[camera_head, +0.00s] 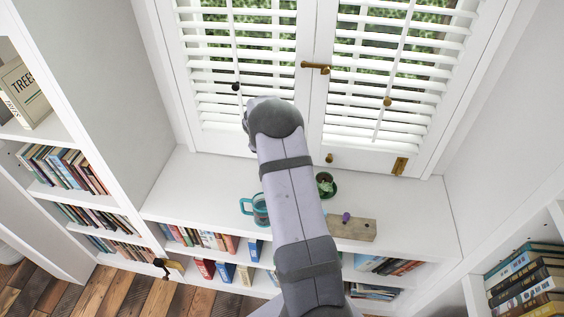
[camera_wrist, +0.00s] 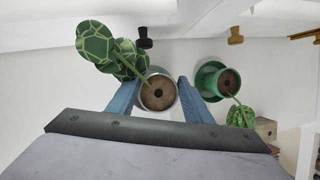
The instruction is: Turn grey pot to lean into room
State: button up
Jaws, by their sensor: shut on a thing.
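The grey pot (camera_wrist: 160,103), with a brown soil top, stands upright between the two blue fingers of my gripper (camera_wrist: 160,84) in the wrist view. The gripper is shut on it, one finger on each side. Its plant (camera_wrist: 100,45) has a thin stem and broad patterned green leaves, leaning to the upper left, toward the white window frame at the top of that view.
A green pot (camera_wrist: 209,80) on a green saucer stands close right of the grey pot; it also shows in the head view (camera_head: 325,184). The white sill (camera_head: 190,190) is clear at left.

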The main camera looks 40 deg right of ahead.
jog(key=shift+f+b, duration=1.2)
jog(key=shift+b, duration=0.15)
jog(key=o, duration=1.5)
jog(key=v, duration=0.6)
jog(key=shift+a+r+b, duration=0.25)
jog(key=shift+r+b, duration=0.1)
jog(key=shift+b, duration=0.05)
jog(key=shift+s+a+r, duration=0.1)
jog(key=shift+r, duration=0.15)
